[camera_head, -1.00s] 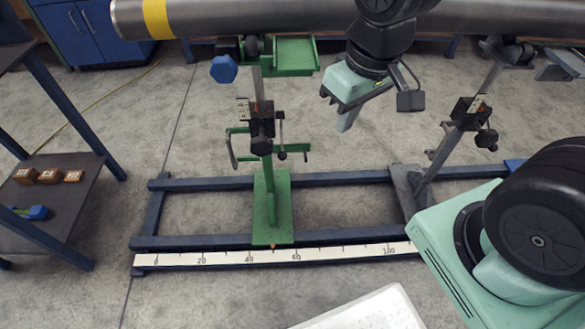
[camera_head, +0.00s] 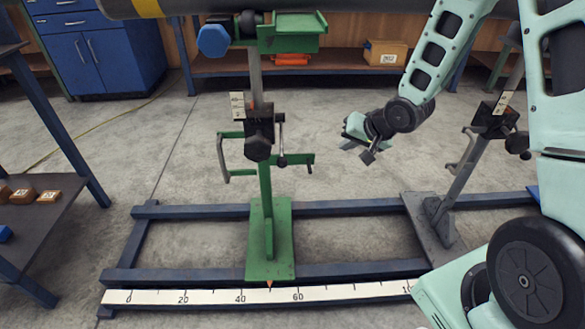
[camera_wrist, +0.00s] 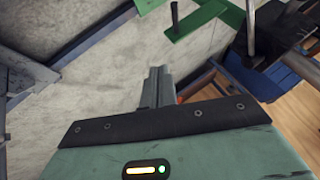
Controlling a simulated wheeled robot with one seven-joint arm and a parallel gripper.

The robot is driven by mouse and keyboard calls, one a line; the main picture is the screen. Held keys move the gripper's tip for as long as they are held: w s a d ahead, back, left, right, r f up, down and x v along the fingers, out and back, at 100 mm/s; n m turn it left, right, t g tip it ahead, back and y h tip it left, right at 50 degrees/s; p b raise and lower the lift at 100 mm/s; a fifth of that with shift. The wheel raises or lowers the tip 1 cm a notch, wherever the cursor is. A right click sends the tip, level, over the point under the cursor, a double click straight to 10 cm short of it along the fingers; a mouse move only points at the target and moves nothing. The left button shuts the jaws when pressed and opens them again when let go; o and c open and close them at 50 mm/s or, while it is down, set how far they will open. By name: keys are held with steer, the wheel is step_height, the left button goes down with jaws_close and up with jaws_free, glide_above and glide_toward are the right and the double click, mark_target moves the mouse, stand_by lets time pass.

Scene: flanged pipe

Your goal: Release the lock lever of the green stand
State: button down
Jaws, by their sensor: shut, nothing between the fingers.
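The green stand (camera_head: 270,239) stands upright on the blue rail frame, its pointer near 50 on the scale. Its black clamp block (camera_head: 259,134) sits midway up the post. A thin lever with a dark knob (camera_head: 282,160) hangs down at the block's right side; I take it for the lock lever. A green bar (camera_head: 300,160) with a small black handle sticks out just below. My gripper (camera_head: 350,146) is in free air right of the lever, apart from it. In the wrist view its fingers (camera_wrist: 158,88) are together and empty, with a green bar (camera_wrist: 195,30) beyond.
A grey stand (camera_head: 440,215) leans at the right of the frame. The pipe (camera_head: 350,5) crosses above. A cranked handle (camera_head: 222,158) is on the green stand's left. A dark table (camera_head: 40,215) is at the left. Floor between green stand and gripper is clear.

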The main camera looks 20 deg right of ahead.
mark_target(295, 157)
steer(key=w+a+f+m+t+y, duration=0.1)
steer(key=a+f+m+t+y, duration=0.2)
steer(key=m+y, duration=0.4)
steer(key=shift+a+f+m+t+y, duration=0.4)
steer(key=shift+a+f+y, duration=0.4)
steer(key=shift+f+y, duration=0.2)
steer(key=b+x, duration=0.3)
steer(key=x, duration=0.6)
steer(key=shift+w+a+f, duration=0.15)
steer(key=shift+a+f, duration=0.05)
steer(key=s+a+r, duration=0.1)
steer(key=s+a+b, duration=0.1)
steer(key=s, duration=0.1)
steer(key=shift+r, duration=0.4)
steer(key=shift+r, duration=0.2)
